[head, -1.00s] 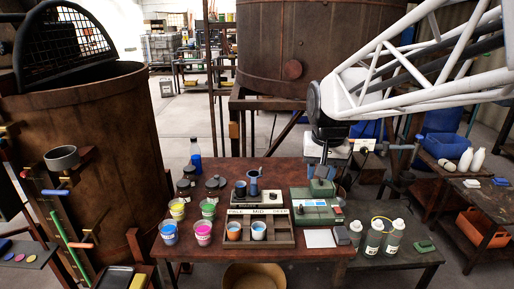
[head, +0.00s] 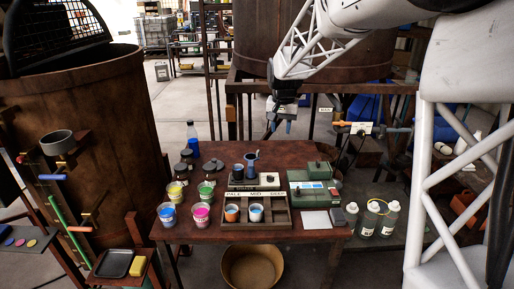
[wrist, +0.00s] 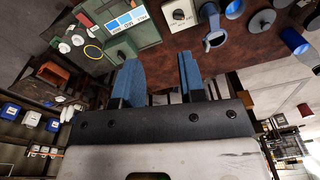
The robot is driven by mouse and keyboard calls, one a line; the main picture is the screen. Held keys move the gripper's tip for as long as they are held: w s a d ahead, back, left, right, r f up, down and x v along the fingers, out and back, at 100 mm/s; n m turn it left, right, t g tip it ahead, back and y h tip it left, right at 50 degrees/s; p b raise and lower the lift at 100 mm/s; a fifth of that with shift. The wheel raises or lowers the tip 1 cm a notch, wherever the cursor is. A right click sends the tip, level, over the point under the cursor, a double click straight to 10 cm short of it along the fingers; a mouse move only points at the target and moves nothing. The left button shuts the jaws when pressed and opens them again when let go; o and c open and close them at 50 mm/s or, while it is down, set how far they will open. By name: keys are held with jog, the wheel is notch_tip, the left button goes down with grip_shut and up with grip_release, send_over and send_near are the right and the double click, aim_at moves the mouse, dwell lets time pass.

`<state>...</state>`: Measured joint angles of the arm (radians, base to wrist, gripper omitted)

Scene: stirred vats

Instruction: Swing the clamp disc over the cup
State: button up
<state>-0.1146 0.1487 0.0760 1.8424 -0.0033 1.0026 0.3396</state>
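The small grey clamp unit (head: 256,183) stands at the back middle of the brown table. A dark cup (head: 238,171) stands on it at the left. A blue part with a round disc-like top (head: 251,157), which looks like the clamp disc, rises beside the cup, apart from it. In the wrist view a blue round part with a short lever (wrist: 214,41) shows beyond the fingertips; I cannot tell for sure that it is the disc. My gripper (wrist: 160,78) has its two blue fingers apart with nothing between them. In the head view my gripper (head: 280,126) hangs behind the table's back edge.
A green box (head: 312,174) stands right of the unit. In front is a tray (head: 280,218) marked PALE and MID, holding cups. Paint cups (head: 201,215), dark lidded pots and a blue bottle (head: 193,147) stand at the left. Grey bottles (head: 389,219) stand on the right-hand table.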

jog(key=m, duration=0.1)
send_over(258, 152)
jog(key=shift+g, duration=0.4)
notch_tip(258, 152, down, 12)
jog(key=shift+w+f, duration=0.1)
jog(key=shift+f, duration=0.05)
jog(key=shift+w+a+f, duration=0.1)
jog(key=shift+f, duration=0.1)
jog(key=shift+f, duration=3.8)
grip_shut()
